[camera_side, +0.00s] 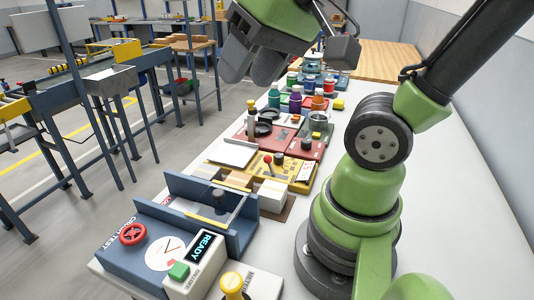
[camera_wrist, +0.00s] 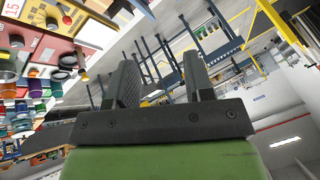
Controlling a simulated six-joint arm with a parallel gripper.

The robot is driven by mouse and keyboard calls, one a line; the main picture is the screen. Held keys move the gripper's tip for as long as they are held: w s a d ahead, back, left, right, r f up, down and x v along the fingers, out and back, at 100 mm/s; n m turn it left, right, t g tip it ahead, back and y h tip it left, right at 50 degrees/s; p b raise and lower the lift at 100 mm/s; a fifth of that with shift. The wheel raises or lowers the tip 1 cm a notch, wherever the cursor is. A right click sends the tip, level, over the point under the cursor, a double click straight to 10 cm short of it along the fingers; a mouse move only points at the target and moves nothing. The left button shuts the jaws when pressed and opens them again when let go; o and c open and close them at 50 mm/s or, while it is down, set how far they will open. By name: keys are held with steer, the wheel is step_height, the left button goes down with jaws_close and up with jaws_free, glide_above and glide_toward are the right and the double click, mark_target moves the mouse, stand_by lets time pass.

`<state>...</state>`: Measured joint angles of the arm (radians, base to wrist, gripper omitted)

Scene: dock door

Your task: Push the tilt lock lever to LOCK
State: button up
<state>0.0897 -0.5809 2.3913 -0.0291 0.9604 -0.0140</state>
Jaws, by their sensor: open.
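My gripper (camera_side: 253,66) is open and empty. It hangs high above the far side of the bench, with nothing between its fingers. Its two dark fingers also show apart in the wrist view (camera_wrist: 160,72). A yellow panel (camera_side: 258,171) lies on the bench below and nearer the side camera. A red-knobbed lever (camera_side: 267,160) stands on it, with a dark knob (camera_side: 279,158) beside it. I cannot read any LOCK label, so I cannot tell for sure which is the tilt lock lever. The gripper is well clear of both.
A blue crush-test fixture (camera_side: 190,230) with a READY display (camera_side: 200,247) stands at the near end. A red panel (camera_side: 285,137) and several coloured bottles (camera_side: 295,99) stand behind the yellow panel. The white bench top (camera_side: 450,190) is clear at right, beyond my base.

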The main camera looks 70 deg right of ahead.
steer(key=w+d+f+m+g, duration=0.2)
steer(key=w+d+m+g, duration=0.1)
steer(key=w+d, duration=0.35)
steer(key=m+g+y, duration=0.1)
steer(key=m+g, duration=0.3)
glide_above(270, 165)
steer(key=w, duration=0.4)
steer(key=w+d+x, duration=0.1)
steer(key=d+x, duration=0.1)
steer(key=x, duration=0.6)
steer(key=s+d+f+m+y, duration=0.2)
steer(key=d+f, duration=0.2)
steer(key=f, duration=0.3)
steer(key=shift+g, duration=0.3)
steer(key=x, duration=0.9)
steer(key=shift+s+f, duration=0.1)
steer(key=shift+f, duration=0.2)
steer(key=shift+n, duration=0.3)
jaws_close()
